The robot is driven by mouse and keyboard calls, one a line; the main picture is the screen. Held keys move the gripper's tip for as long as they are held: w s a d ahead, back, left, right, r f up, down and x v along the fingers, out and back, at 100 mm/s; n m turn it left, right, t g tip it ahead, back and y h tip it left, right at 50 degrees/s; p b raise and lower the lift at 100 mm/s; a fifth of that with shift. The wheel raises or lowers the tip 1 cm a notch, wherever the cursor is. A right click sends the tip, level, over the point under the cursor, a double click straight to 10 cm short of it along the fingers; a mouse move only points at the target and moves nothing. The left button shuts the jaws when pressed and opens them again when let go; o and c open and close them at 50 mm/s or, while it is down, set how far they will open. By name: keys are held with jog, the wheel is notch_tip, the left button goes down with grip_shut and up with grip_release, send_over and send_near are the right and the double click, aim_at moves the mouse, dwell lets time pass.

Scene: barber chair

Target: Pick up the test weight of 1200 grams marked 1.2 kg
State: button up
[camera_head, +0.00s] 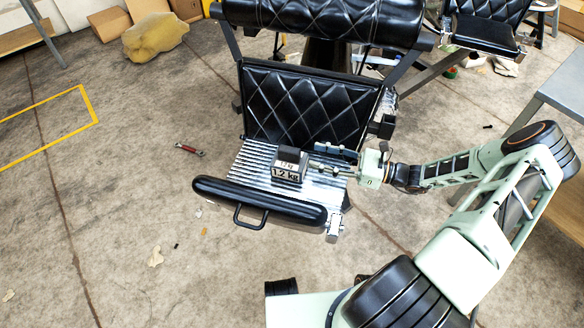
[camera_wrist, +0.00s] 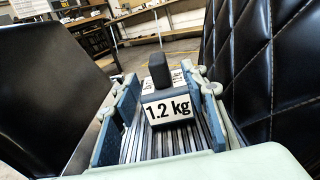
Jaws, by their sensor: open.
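The test weight (camera_head: 287,170) is a dark block with white labels reading 1.2 kg. It sits on the ribbed metal footrest (camera_head: 252,170) of the black barber chair (camera_head: 305,108). In the wrist view the weight (camera_wrist: 168,108) shows its label and an upright dark knob, straight ahead between the fingers. My gripper (camera_head: 312,167) reaches in from the right at the weight's level. In the wrist view my gripper (camera_wrist: 163,110) is open, with one blue-padded finger on each side of the weight. I cannot tell whether either finger touches it.
A black padded bar (camera_head: 262,203) with a handle runs along the footrest's front edge. The quilted leg panel stands close behind my gripper. A red-handled tool (camera_head: 190,150) and scraps lie on the floor. A yellow sponge-like lump (camera_head: 155,36) lies back left. The left floor is mostly clear.

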aim_at(289, 149)
jog(key=x, duration=0.3)
jog(key=b+x, duration=0.1)
jog(key=x, duration=0.5)
jog(key=shift+a+r+b, duration=0.25)
jog(key=shift+a+b, duration=0.05)
jog(key=shift+a, duration=0.05)
grip_shut()
jog(key=shift+r, duration=0.15)
